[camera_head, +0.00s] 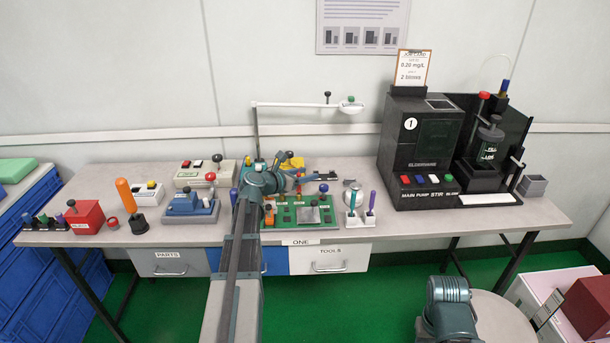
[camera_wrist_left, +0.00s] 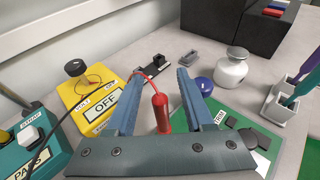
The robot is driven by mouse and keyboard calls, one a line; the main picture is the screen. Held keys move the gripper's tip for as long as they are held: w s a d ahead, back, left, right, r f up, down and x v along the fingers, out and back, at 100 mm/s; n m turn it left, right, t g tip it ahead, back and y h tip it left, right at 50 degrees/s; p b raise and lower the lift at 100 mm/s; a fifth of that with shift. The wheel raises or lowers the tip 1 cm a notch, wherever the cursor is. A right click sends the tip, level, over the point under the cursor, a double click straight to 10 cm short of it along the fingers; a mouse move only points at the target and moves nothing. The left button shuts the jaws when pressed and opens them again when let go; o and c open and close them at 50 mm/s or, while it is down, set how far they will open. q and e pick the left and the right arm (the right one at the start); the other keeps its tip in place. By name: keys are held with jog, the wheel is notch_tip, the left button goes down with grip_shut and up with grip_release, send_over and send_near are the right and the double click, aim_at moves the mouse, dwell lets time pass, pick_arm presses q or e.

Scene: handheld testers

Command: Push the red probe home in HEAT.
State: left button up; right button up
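The red probe (camera_wrist_left: 160,112) shows between the two fingers of my left gripper (camera_wrist_left: 184,72) in the left wrist view. The fingers are wide apart, with a gap on both sides of the probe. A yellow tester box (camera_wrist_left: 92,101) with an OFF plate and a dark knob stands to the left of the probe. In the head view my left gripper (camera_head: 308,167) reaches over the table, near the yellow box (camera_head: 293,162). I cannot pick out a socket marked HEAT; the small labels are too small to read. My right gripper is out of view.
A teal box (camera_wrist_left: 32,148) stands left of the yellow one. A green board (camera_wrist_left: 228,122), a blue ball-shaped knob (camera_wrist_left: 204,86) and a white jar (camera_wrist_left: 232,70) are on the right. A black machine (camera_head: 425,150) stands at the back right. Bare table lies in front of it.

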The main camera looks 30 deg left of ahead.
pick_arm(q)
jog(key=shift+s, duration=0.1)
jog(key=p+v, duration=0.4)
jog(key=v, duration=0.9)
jog(key=shift+s+a, duration=0.2)
jog(key=shift+s, duration=0.05)
jog(key=shift+d+r, duration=0.1)
